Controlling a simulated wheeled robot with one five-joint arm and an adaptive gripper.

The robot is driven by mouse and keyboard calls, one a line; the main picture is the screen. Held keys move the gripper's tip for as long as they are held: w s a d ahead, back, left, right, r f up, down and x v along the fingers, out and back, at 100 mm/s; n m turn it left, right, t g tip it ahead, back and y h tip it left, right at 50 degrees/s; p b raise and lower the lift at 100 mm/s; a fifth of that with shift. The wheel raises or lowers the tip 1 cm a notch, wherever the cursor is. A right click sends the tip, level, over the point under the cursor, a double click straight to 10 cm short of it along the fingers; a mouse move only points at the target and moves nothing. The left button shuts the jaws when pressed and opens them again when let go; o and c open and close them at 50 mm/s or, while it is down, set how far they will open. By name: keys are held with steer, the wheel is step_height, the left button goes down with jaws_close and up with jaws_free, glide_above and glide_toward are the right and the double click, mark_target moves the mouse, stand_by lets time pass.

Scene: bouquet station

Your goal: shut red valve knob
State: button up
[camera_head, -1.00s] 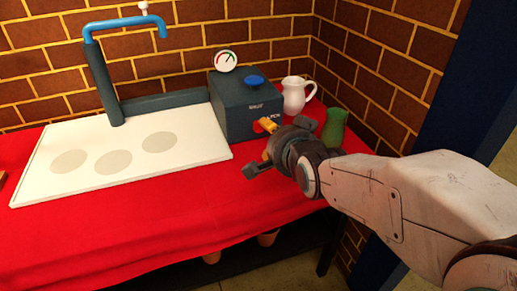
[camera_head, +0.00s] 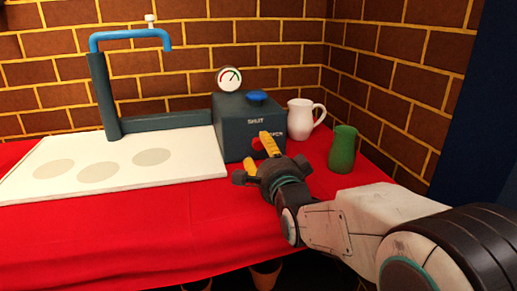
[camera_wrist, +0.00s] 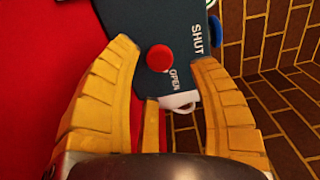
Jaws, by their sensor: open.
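The red valve knob (camera_wrist: 160,57) is a round knob on the face of a dark blue-grey box (camera_head: 236,122). In the wrist view it sits close to the word OPEN, with SHUT farther along the same face. In the head view the knob (camera_head: 256,145) is partly hidden by my fingers. My gripper (camera_head: 259,155) is open in front of the box, its yellow fingers spread. In the wrist view the knob shows between the fingertips; I cannot tell whether any finger touches it.
A blue knob (camera_head: 257,96) and a round gauge (camera_head: 229,78) are on top of the box. A white pitcher (camera_head: 300,118) and a green vase (camera_head: 342,150) stand close on the right. A white board (camera_head: 110,185) and blue tap (camera_head: 130,34) are left.

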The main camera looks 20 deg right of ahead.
mark_target(259, 145)
steer(key=shift+w+b, duration=0.35)
steer(key=shift+w, duration=2.15)
jaws_close()
steer(key=n, duration=0.3)
steer(key=shift+n, duration=2.1)
